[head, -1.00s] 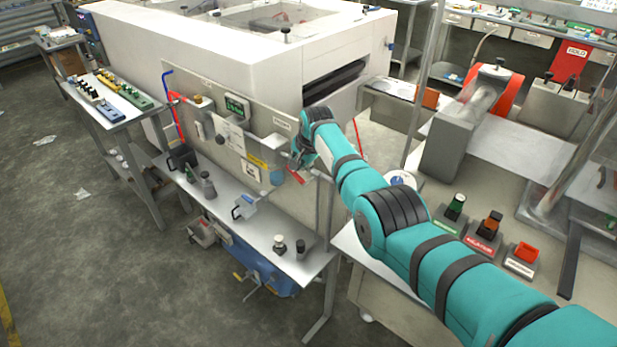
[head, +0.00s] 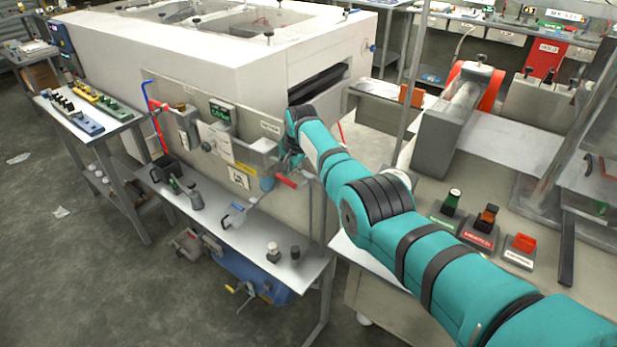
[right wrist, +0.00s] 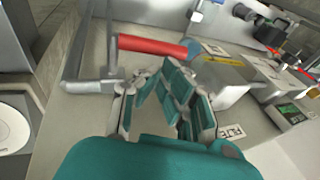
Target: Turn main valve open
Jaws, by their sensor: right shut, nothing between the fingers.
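A red lever handle (head: 286,181) on a grey pipe sits at the lower right of the upright panel (head: 225,140); I take it for the main valve. It also shows in the right wrist view (right wrist: 150,45), lying nearly across the picture. My right gripper (head: 284,165) is close beside the handle, at the panel's right end. In the right wrist view its fingers (right wrist: 172,90) are shut and empty, just short of the handle, with a visible gap. My left gripper is not in view.
A blue round part (head: 267,183) sits beside the handle. Below the panel, a bench shelf (head: 222,238) carries bottles, a jug and small knobs. A large white machine (head: 180,60) stands behind. A counter (head: 400,265) with labelled switches lies right of my arm.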

